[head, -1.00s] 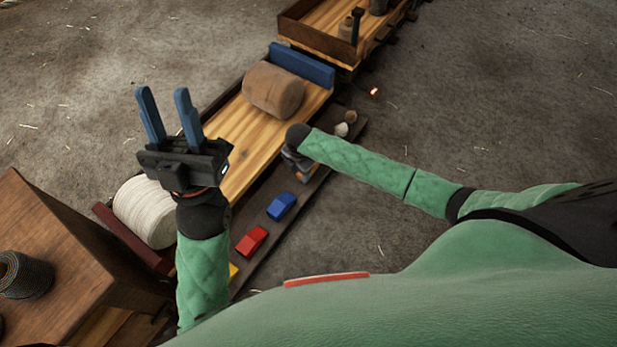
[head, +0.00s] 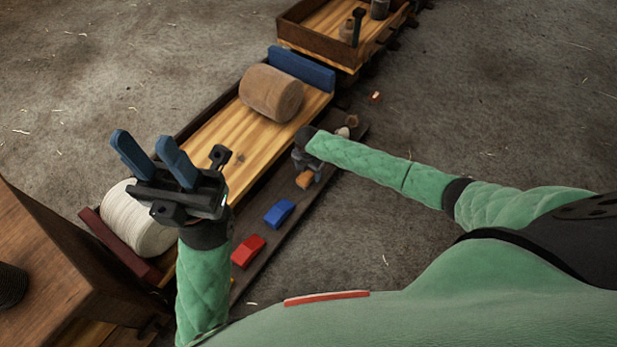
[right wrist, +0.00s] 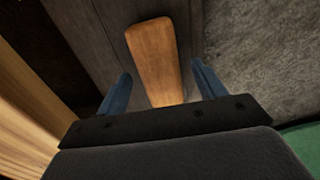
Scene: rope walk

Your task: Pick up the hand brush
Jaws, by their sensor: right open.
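A long orange-brown wooden piece (right wrist: 153,55), which looks like the hand brush, lies on the dark narrow ledge (right wrist: 88,35). In the right wrist view it runs between the two blue fingers of my right gripper (right wrist: 161,74), with a gap on each side. I cannot see bristles. In the head view its end (head: 304,181) shows just below my right gripper (head: 308,168), and the wrist covers the rest. My right gripper is open. My left gripper (head: 142,142) is open and empty, raised above the left part of the wooden bed.
On the ledge lie a blue block (head: 279,213) and a red block (head: 248,250). A brown wooden roll (head: 271,93) and a white rope spool (head: 136,224) sit on the wooden bed (head: 238,128). A brown box (head: 70,265) stands at lower left.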

